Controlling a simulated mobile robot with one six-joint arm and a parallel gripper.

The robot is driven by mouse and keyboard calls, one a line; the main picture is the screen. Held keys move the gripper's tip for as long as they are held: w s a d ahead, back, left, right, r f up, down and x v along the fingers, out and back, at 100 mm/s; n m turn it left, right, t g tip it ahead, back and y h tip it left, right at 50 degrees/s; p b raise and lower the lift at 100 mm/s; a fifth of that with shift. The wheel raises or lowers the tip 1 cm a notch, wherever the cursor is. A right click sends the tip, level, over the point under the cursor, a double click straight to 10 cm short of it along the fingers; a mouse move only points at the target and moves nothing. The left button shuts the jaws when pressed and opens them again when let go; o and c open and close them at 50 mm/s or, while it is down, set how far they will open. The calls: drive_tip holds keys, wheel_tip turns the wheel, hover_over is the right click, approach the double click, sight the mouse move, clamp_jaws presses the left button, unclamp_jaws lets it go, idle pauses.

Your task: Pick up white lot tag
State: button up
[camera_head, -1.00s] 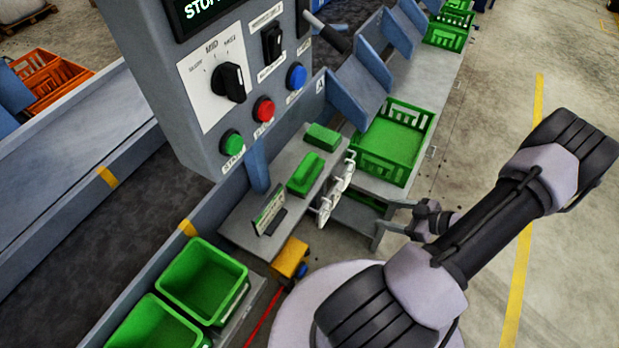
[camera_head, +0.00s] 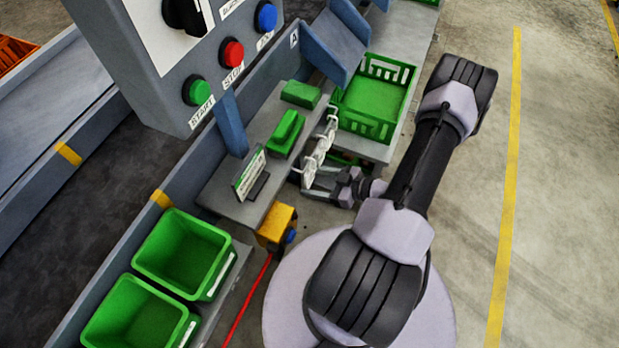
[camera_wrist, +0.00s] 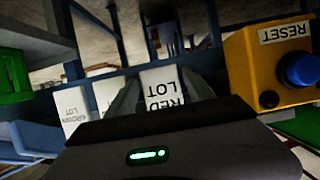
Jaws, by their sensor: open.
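White lot tags (camera_head: 318,152) hang in a row along the front edge of the small grey shelf. In the wrist view one tag reading "RED LOT" (camera_wrist: 162,88) shows between my fingers. A second white tag (camera_wrist: 104,92) is just left of my left finger, its print not readable. A third (camera_wrist: 74,108), at far left, seems to read "BROWN LOT". I cannot tell which one is the white lot's tag. My gripper (camera_head: 312,182) is open, its fingertips close to the lowest hanging tags; whether it touches them is unclear. It also shows in the wrist view (camera_wrist: 163,92).
A yellow reset box (camera_head: 277,226) with a blue button is close beside my gripper. Green blocks (camera_head: 287,132) and a small sign (camera_head: 250,174) stand on the shelf (camera_head: 228,197). A green crate (camera_head: 398,132) is behind. The floor at right is clear.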

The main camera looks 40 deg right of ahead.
drive_tip(key=c, duration=1.1)
